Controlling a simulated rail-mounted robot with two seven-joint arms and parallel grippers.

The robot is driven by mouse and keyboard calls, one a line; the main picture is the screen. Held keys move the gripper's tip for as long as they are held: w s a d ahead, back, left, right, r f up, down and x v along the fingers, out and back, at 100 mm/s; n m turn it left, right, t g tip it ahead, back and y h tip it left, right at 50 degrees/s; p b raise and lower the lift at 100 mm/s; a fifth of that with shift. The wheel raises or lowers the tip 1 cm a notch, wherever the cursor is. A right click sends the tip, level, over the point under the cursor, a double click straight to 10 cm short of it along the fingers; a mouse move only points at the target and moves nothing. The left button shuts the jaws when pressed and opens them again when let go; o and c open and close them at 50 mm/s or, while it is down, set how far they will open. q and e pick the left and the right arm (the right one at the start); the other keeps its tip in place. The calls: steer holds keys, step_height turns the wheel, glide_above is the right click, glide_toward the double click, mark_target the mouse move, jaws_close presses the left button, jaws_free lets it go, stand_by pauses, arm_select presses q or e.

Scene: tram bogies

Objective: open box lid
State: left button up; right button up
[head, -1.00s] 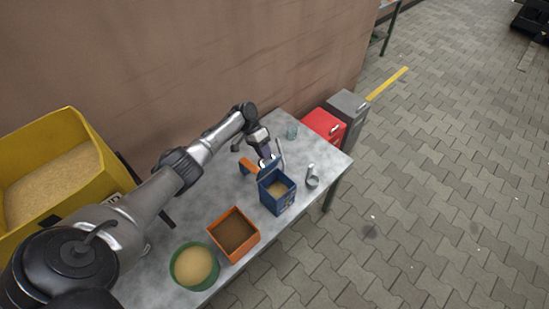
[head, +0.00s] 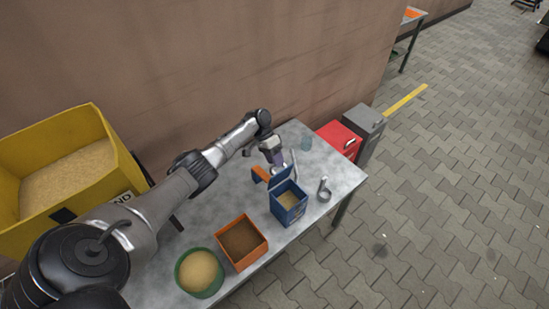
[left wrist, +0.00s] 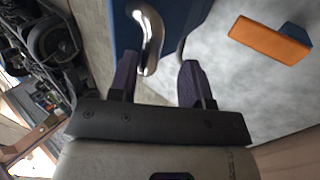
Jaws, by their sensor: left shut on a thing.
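The blue box (head: 289,204) stands on the grey table with its top open and tan contents showing inside. Its blue lid (head: 281,176) is raised at the back edge; the lid also shows in the left wrist view (left wrist: 176,14). A curved silver handle (left wrist: 149,40) sits on the lid. My left gripper (head: 275,158) is behind the raised lid. The exact contact is hard to see. My right gripper is not in view.
An orange bin (head: 241,243) and a green bowl (head: 199,273) stand left of the box. An orange-and-blue block (left wrist: 272,40) lies behind it. A silver metal piece (head: 323,190) and a glass (head: 306,144) are to the right. A red box (head: 340,138) stands beyond the table end.

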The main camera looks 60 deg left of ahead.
arm_select(q)
steer(key=shift+o, duration=0.8)
steer(key=shift+s+d+f, duration=0.1)
steer(key=shift+d+f, duration=0.05)
steer(key=shift+f, duration=0.55)
steer(key=shift+o, duration=0.7)
steer(key=shift+d, duration=0.25)
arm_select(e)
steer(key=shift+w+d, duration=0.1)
arm_select(q)
steer(key=shift+a, duration=0.1)
steer(key=v, duration=1.4)
steer(key=shift+r, duration=0.4)
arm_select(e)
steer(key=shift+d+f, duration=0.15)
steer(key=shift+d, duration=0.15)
